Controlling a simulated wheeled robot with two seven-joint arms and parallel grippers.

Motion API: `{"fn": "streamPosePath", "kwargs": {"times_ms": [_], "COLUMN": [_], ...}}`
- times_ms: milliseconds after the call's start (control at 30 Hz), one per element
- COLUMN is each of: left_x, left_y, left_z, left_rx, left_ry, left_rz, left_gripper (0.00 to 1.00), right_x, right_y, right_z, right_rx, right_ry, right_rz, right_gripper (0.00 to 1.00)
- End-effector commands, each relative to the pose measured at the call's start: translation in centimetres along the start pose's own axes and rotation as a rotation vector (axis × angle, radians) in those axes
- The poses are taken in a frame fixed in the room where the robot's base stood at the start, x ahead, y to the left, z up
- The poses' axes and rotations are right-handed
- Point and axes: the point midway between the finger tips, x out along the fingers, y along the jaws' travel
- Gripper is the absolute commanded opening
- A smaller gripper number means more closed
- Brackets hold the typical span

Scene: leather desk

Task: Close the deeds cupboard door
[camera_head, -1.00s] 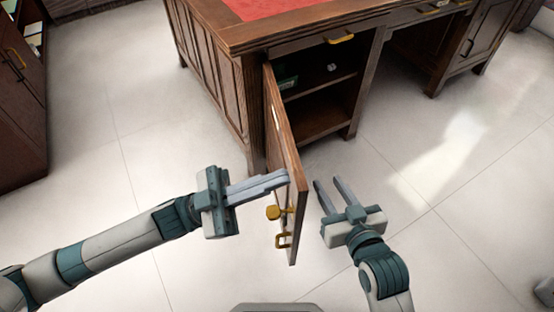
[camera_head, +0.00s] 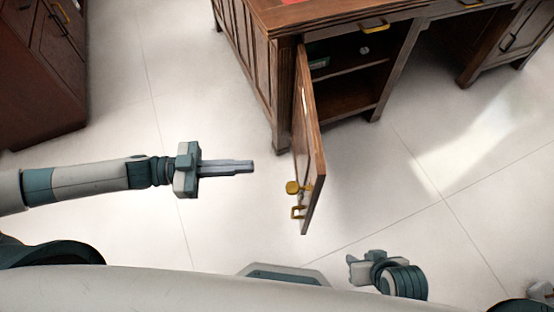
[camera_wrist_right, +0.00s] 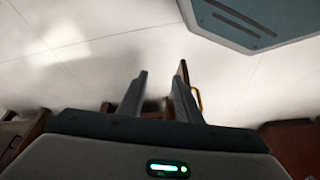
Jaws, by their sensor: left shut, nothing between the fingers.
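The deeds cupboard door (camera_head: 311,150) is a brown wooden panel standing wide open, swung out from the desk's left compartment (camera_head: 345,90).
The wooden desk (camera_head: 255,75) stands behind the door, with a drawer and brass pull (camera_head: 373,24) above the open compartment. A dark wooden cabinet (camera_head: 40,90) stands at far left. Pale tiled floor (camera_head: 430,220) lies clear around the door.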

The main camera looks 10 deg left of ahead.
Motion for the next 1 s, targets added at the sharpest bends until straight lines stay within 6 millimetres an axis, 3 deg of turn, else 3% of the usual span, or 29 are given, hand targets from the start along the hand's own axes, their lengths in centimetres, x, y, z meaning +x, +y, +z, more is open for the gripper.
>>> {"fn": "streamPosePath", "kwargs": {"times_ms": [267,700,1000], "left_x": [2.4,10.0,13.3], "left_y": [0.0,0.1,0.0], "left_z": [-0.1,-0.2,-0.1], "left_rx": [0.001,0.001,0.001], "left_ry": [0.003,0.005,0.002], "left_rz": [0.002,0.003,0.001], "left_gripper": [0.0,0.0,0.0], "right_x": [-0.1,-0.5,-0.6], "right_y": [0.1,0.6,0.9], "right_z": [0.1,0.6,0.8], "right_rx": [0.0,0.002,0.004], "right_ry": [-0.011,-0.046,-0.06], "right_rz": [0.004,0.015,0.023], "right_gripper": [0.31,0.31,0.31]}}
